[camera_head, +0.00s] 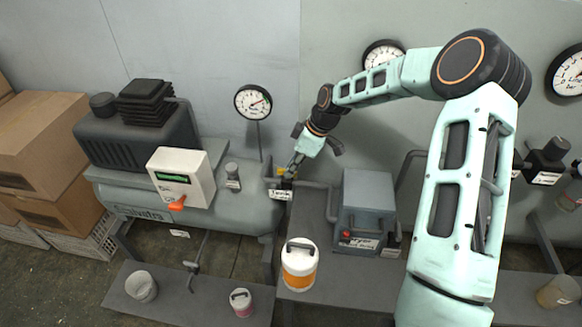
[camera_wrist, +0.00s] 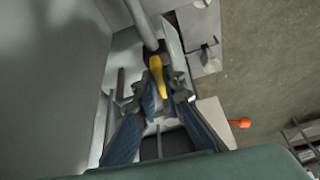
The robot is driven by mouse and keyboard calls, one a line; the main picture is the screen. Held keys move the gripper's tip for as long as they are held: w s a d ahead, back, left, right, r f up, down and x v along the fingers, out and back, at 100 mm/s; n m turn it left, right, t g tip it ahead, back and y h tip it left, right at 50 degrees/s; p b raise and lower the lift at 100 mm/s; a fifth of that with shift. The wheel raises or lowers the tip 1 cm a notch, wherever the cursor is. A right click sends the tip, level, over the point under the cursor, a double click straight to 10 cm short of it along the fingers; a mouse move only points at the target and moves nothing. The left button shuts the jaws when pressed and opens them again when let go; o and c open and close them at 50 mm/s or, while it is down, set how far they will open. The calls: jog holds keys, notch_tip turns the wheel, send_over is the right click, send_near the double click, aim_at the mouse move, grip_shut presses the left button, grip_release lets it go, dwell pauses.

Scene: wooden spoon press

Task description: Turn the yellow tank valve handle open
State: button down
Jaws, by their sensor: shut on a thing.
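The yellow valve handle (camera_wrist: 157,72) shows in the wrist view, sticking out between my fingertips. In the head view only a small yellow piece of it (camera_head: 281,171) shows at the right end of the grey tank (camera_head: 225,206). My gripper (camera_wrist: 163,92) is shut on the handle, one finger on each side. In the head view my gripper (camera_head: 292,166) reaches down from the upper right to the valve. The valve body (camera_head: 278,184) is a dark block with a white label below the handle. My fingers hide part of the handle.
A white control box (camera_head: 182,178) with an orange knob (camera_head: 177,203) stands left of the valve. A pressure gauge (camera_head: 253,102) rises behind it. A grey dryer box (camera_head: 366,205) is to the right. A white and orange canister (camera_head: 299,264) stands below.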

jog(key=shift+d+n, duration=0.1)
jog(key=shift+n, duration=0.5)
jog(key=c, duration=2)
grip_release()
jog(key=v, duration=1.2)
jog(key=shift+w, duration=0.25)
